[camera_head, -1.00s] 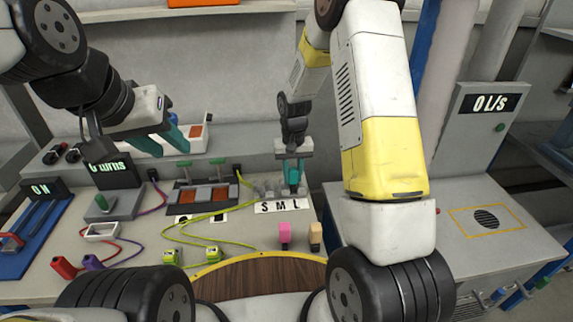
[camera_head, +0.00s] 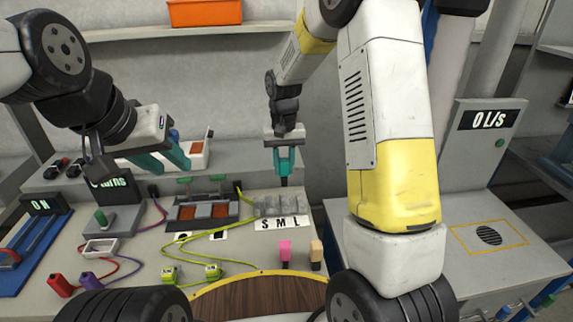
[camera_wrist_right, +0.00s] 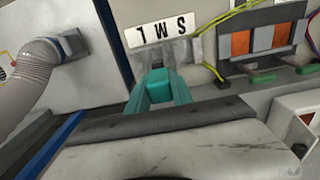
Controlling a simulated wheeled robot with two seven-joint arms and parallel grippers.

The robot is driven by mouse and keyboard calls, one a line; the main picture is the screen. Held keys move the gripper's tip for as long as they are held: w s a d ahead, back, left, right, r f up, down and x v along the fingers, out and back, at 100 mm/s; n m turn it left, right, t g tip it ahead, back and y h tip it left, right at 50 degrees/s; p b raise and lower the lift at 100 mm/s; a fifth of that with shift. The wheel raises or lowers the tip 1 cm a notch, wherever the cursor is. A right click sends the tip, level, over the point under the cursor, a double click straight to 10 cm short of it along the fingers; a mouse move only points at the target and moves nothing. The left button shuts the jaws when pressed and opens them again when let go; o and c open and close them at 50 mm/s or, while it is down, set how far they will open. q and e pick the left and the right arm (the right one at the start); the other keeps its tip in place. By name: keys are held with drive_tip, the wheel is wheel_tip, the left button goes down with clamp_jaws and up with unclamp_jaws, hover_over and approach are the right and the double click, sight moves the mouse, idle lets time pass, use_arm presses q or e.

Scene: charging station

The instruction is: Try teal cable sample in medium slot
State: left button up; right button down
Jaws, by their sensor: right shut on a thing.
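My right gripper (camera_head: 284,165) is raised above the back of the slot block (camera_head: 268,208), its teal fingers shut. A dark tip (camera_head: 284,181) sticks out below the fingers; this looks like the end of the teal cable sample, whose body the same-coloured fingers mostly hide. The tip appears clear of the block. The white label (camera_head: 281,223) in front reads S, M, L; M, the medium slot, is the middle one. In the right wrist view, my gripper (camera_wrist_right: 158,85) points towards the block and the label (camera_wrist_right: 165,35). My left gripper (camera_head: 163,160) is open and empty at the left.
A pink sample (camera_head: 285,250) and a beige sample (camera_head: 316,252) stand in front of the block. A yellow-green cable (camera_head: 185,252) runs left of it to two yellow connectors. A fixture with orange-brown windows (camera_head: 202,212) stands left of the block. A grey hose (camera_wrist_right: 30,75) shows in the wrist view.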

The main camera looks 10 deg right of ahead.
drive_tip(key=shift+a+r, duration=0.15)
drive_tip(key=shift+a, duration=0.95)
drive_tip(key=shift+f, duration=2.9)
drive_tip(key=shift+f, duration=2.25)
drive_tip(key=c, duration=1.1)
unclamp_jaws()
drive_tip(key=shift+o, duration=0.2)
wheel_tip(320, 180, up, 8)
